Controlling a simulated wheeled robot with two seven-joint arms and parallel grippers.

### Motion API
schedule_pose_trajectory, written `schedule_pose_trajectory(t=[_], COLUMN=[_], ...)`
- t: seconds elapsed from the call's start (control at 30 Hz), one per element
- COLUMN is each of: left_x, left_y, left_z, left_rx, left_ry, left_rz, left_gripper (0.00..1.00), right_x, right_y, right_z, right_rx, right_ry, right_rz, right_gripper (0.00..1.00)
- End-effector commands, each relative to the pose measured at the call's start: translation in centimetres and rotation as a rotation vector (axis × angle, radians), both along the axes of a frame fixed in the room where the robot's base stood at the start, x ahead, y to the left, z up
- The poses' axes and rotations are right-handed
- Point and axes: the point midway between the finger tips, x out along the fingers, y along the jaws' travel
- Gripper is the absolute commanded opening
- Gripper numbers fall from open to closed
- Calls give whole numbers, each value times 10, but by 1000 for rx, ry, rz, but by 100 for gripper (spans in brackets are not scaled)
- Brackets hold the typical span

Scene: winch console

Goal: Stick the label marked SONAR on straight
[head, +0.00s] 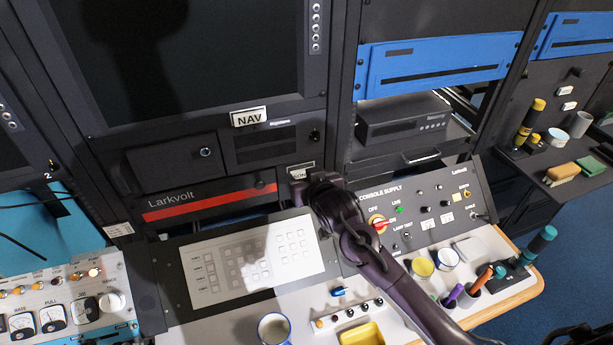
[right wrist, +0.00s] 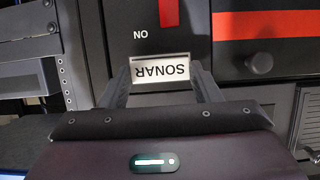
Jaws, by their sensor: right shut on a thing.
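The white SONAR label (right wrist: 161,71) is between the two fingertips of my right gripper (right wrist: 162,85), which is shut on it. In the right wrist view its text is upside down, as is the panel's lettering, and its edges look about level with the panel. In the head view my right gripper (head: 309,184) partly hides the label (head: 298,174), in front of the dark panel below the small drawer units. A thin pale outline (right wrist: 160,56) shows along the label's edge in the right wrist view. I cannot tell whether the label touches the panel. My left gripper is not in view.
A NAV label (head: 249,117) sits on the console above. A red-striped Larkvolt unit (head: 207,200) is to the left. Below are a white keypad panel (head: 252,262), the console supply panel (head: 437,207), a mug (head: 274,329) and a yellow tray (head: 361,335).

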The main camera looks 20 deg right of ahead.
Motion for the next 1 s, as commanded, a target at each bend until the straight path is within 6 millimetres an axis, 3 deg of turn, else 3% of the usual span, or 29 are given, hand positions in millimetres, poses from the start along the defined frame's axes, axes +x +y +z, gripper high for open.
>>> schedule_pose_trajectory(t=[1.0], left_x=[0], left_y=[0], left_z=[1], left_rx=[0], left_ry=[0], left_rz=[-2], left_gripper=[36], right_x=[6], right_y=[0], right_z=[1], right_rx=[0], right_ry=[-2], right_rz=[0], right_gripper=[36])
